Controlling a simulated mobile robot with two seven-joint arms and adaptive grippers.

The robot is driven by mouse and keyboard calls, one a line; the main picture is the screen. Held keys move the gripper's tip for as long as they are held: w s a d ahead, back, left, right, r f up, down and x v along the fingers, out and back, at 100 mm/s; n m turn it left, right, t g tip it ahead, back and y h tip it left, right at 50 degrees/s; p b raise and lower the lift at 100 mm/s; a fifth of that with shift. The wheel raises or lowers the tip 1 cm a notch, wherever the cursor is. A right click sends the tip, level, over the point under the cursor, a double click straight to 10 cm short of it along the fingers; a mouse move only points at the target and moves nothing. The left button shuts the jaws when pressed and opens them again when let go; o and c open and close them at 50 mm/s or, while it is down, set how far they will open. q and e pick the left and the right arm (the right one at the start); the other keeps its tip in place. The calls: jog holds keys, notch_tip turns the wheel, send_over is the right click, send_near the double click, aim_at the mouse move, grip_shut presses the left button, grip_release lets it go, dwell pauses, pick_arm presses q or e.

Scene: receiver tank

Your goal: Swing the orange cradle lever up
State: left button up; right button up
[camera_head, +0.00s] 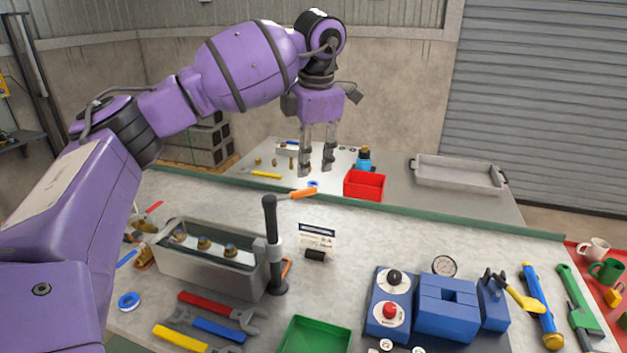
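An orange handle (303,193) with a thin grey shaft lies nearly level near the far edge of the front bench. A smaller orange piece (287,267) shows beside the base of an upright post with a black grip (271,220), partly hidden behind it. I cannot tell which of these is the cradle lever. My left gripper (317,168) reaches over from the left and points down, fingers parted with nothing between them. In the picture its tips are just above the orange handle; their distance in depth is unclear. My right gripper is not in view.
A grey metal tank (210,272) with brass fittings stands left of the post. A small sign (317,240) stands right of it. Wrenches (215,328), a green tray (315,338) and blue blocks (447,310) crowd the front. A red bin (364,185) stands behind.

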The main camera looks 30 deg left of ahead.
aim_at(304, 190)
pick_arm(q)
jog(key=f, duration=0.2)
jog(key=a+f, duration=0.1)
jog(key=f, duration=0.4)
jog(key=shift+a+f, duration=0.25)
jog(key=shift+f, duration=0.05)
grip_shut()
